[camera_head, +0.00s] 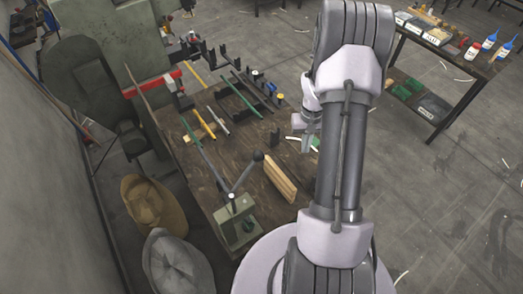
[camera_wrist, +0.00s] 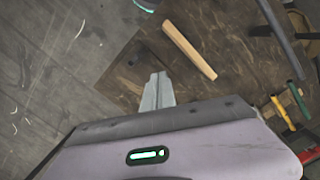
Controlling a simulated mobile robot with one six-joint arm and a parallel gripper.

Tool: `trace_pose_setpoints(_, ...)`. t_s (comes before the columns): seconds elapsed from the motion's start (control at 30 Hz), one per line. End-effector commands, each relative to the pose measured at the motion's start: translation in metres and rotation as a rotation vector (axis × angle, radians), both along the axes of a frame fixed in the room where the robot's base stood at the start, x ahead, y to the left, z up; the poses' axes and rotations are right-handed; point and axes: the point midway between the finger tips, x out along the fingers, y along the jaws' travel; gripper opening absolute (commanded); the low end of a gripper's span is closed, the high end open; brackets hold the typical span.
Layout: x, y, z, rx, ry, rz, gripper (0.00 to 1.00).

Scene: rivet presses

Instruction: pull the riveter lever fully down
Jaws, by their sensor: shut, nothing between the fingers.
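The riveter (camera_head: 237,222) is a small grey-green press on the near end of the wooden workbench. Its lever (camera_head: 245,173) slants up and to the right from the pivot, ending in a dark ball knob (camera_head: 258,156). My gripper (camera_head: 303,142) is to the right of the knob, apart from it, beyond the bench's right edge in the picture. In the wrist view, my gripper (camera_wrist: 158,76) is shut and empty, with its fingertips over the bench edge. A dark bar (camera_wrist: 280,38) crosses the upper right there; I cannot tell whether it is the lever.
A wooden block (camera_head: 280,180) lies beside the riveter and also shows in the wrist view (camera_wrist: 190,50). Several tools and a black rack (camera_head: 242,92) lie farther back. Two sacks (camera_head: 155,203) stand left of the bench. A second table (camera_head: 455,52) is at the upper right.

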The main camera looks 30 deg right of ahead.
Motion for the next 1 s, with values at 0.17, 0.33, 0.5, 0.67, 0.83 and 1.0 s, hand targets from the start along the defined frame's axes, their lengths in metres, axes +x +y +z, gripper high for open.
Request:
trace_pose_setpoints(0.17,0.000,-0.010,-0.009,0.000,0.000,0.000,0.00)
trace_pose_setpoints(0.33,0.000,-0.011,-0.008,0.000,0.000,0.001,0.00)
trace_pose_setpoints(0.5,0.000,-0.012,-0.009,0.000,0.000,0.000,0.00)
trace_pose_setpoints(0.67,0.000,-0.019,-0.015,0.000,0.001,-0.002,0.00)
trace_pose_setpoints(0.83,0.001,-0.026,-0.019,0.000,0.000,0.000,0.00)
trace_pose_setpoints(1.0,0.001,-0.026,-0.019,0.000,0.000,0.001,0.00)
